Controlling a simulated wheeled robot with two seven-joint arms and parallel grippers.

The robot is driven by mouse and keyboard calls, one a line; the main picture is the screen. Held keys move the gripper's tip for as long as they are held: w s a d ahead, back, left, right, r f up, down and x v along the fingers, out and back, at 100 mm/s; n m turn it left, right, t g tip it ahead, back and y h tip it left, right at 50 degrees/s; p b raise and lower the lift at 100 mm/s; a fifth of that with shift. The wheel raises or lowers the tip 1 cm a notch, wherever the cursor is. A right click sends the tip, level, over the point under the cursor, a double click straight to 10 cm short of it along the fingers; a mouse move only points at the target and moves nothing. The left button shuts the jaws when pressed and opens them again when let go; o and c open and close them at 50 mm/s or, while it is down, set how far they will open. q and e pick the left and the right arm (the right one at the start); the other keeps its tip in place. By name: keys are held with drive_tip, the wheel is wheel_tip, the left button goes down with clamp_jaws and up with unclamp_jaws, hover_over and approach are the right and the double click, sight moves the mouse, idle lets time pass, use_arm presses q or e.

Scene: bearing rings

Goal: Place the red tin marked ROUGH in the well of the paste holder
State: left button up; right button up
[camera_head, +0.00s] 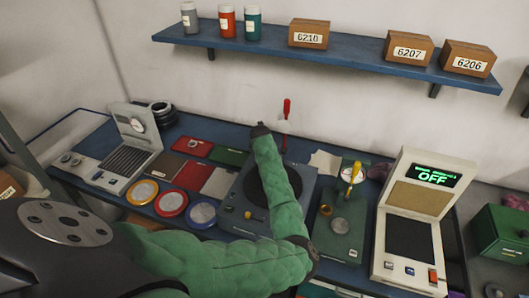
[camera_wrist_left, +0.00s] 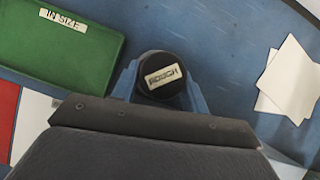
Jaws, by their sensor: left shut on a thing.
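The tin marked ROUGH (camera_wrist_left: 165,77) shows end-on in the left wrist view, with a black top and a pale label. Its side colour is hidden there. My left gripper (camera_wrist_left: 160,92) has blue fingers shut on either side of it. In the head view my left gripper (camera_head: 261,131) is over the back of the bench, behind the blue machine with a black disc (camera_head: 270,185). The tin cannot be made out in that view. I cannot make out the paste holder for certain; my arm covers part of the bench. My right gripper is out of view.
A green tray marked IN SIZE (camera_wrist_left: 68,45) lies left of the gripper, and loose paper (camera_wrist_left: 290,80) lies right. A red-handled tool (camera_head: 287,109) stands close behind. A green fixture (camera_head: 340,228) and a tester reading OFF (camera_head: 412,220) stand at right. A shelf (camera_head: 340,52) runs above.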

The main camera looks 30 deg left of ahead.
use_arm(q)
drive_tip(key=shift+f, duration=0.5)
drive_tip(key=o, duration=0.8)
drive_tip(key=shift+r, duration=0.1)
